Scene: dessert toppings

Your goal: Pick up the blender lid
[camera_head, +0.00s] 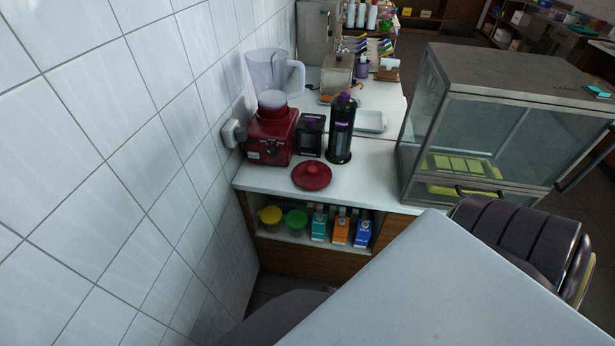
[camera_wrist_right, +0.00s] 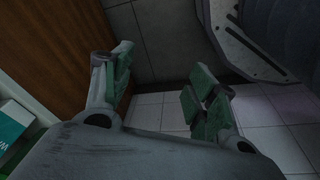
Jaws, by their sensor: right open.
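The red blender lid (camera_head: 311,176) lies on the white counter (camera_head: 268,183) near its front edge, with a knob on top. The blender (camera_head: 270,135) stands behind it to the left, with a red base and a clear jug without a cover. In the right wrist view my right gripper (camera_wrist_right: 160,85) is open and empty, its green-padded fingers spread apart above the floor, beside a wooden cabinet panel. The lid does not show in that view. My left gripper is not in view.
A black dispenser (camera_head: 341,130) and a small black container (camera_head: 310,135) stand just behind the lid. A glass display case (camera_head: 500,130) stands to the right. The shelf below holds several colored cartons (camera_head: 340,230) and cups. A tiled wall borders the left.

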